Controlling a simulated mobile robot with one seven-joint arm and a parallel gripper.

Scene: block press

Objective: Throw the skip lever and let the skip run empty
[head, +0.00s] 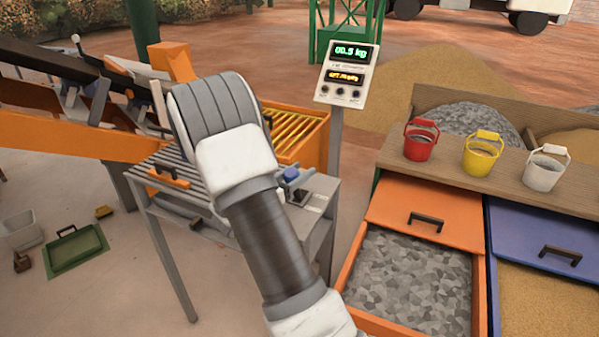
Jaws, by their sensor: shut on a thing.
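My arm fills the middle of the head view, and its end is hidden behind my own links, so neither my gripper nor what it holds can be seen. An orange hopper with yellow bars (300,133), possibly the skip, stands behind my arm and is partly covered by it. A small blue-topped fitting (291,175) sits on the right end of the grey slatted table (320,212), close beside my arm. An orange bar with a dark handle (169,177) lies at the table's left.
A scale display (347,73) reads 00.5 kg. Red (420,141), yellow (482,155) and white (545,169) buckets stand on a wooden shelf (445,170). Below, an open orange drawer (352,268) holds grey gravel. An orange conveyor (60,130) is at left; a green tray (76,247) lies on the ground.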

